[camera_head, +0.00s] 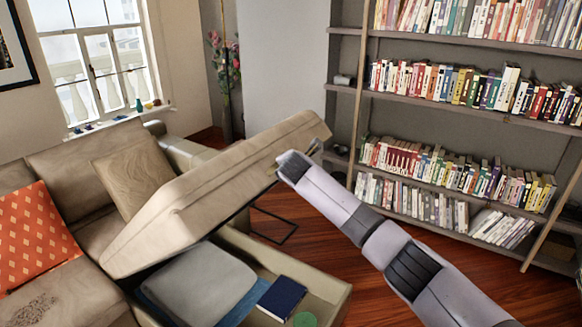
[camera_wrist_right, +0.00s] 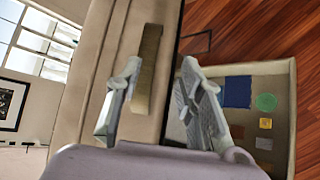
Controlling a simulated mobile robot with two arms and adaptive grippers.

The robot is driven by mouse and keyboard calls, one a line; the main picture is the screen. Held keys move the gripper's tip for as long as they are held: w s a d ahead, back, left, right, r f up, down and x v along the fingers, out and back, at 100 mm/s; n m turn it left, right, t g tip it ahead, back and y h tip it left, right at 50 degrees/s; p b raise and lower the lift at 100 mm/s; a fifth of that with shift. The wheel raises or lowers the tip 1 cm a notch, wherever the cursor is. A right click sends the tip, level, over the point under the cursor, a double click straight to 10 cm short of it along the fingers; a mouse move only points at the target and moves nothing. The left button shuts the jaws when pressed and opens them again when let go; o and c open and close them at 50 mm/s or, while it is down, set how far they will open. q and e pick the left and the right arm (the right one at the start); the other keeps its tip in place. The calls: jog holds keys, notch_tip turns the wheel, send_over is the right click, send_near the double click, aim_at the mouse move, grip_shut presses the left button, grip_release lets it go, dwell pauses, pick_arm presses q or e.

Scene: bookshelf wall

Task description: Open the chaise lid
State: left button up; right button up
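The beige chaise lid (camera_head: 205,195) is raised and tilted, its right end high above the storage box (camera_head: 335,295) of the sofa. The box's inside shows beneath it. In the right wrist view the lid (camera_wrist_right: 95,75) fills the left middle, with a tan tab (camera_wrist_right: 148,70) on its end. My right gripper (camera_head: 283,165) is at the lid's raised end; its fingertips are mostly hidden in the head view. In the wrist view the right gripper's fingers (camera_wrist_right: 158,72) are apart, with the tab and lid edge between them; contact is unclear. My left gripper is not in view.
In the box lie a grey folded blanket (camera_head: 200,280), a dark blue book (camera_head: 281,298) and a green round item (camera_head: 305,320). An orange cushion (camera_head: 35,235) is on the sofa at left. A bookshelf (camera_head: 345,100) stands behind right. Wooden floor (camera_head: 330,255) is clear between.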

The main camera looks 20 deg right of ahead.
jog(key=v, duration=0.7)
jog(key=shift+s, duration=0.15)
